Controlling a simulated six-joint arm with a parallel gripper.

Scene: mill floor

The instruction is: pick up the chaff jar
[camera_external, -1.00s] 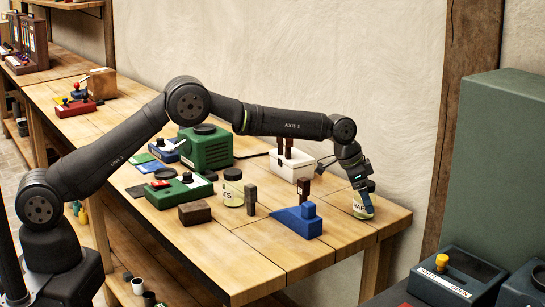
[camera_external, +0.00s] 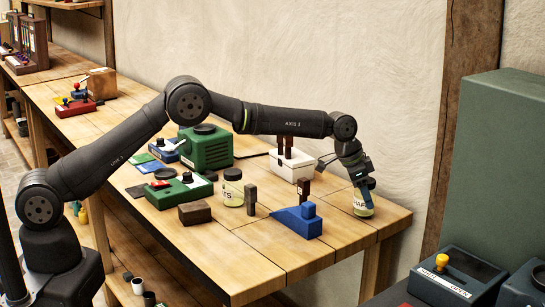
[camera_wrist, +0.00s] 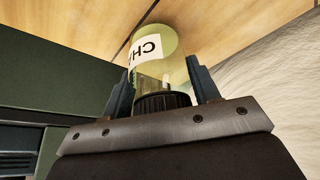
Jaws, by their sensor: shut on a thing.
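The chaff jar (camera_external: 363,206) is a pale yellow-green jar with a white label and a dark lid, near the right end of the wooden bench. In the wrist view the jar (camera_wrist: 160,55) shows part of its label, reading "CH", and its dark ribbed lid sits between the fingers. My gripper (camera_external: 363,188) points down over the jar and is shut on it, one finger on each side, as the wrist view (camera_wrist: 165,88) shows. Whether the jar's base touches the bench top is hard to tell.
The bench (camera_external: 265,258) holds a blue wedge-shaped block (camera_external: 297,222), a white bin (camera_external: 291,165), another labelled jar (camera_external: 233,190) and a green machine (camera_external: 205,148) left of my gripper. The bench's front right corner is clear.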

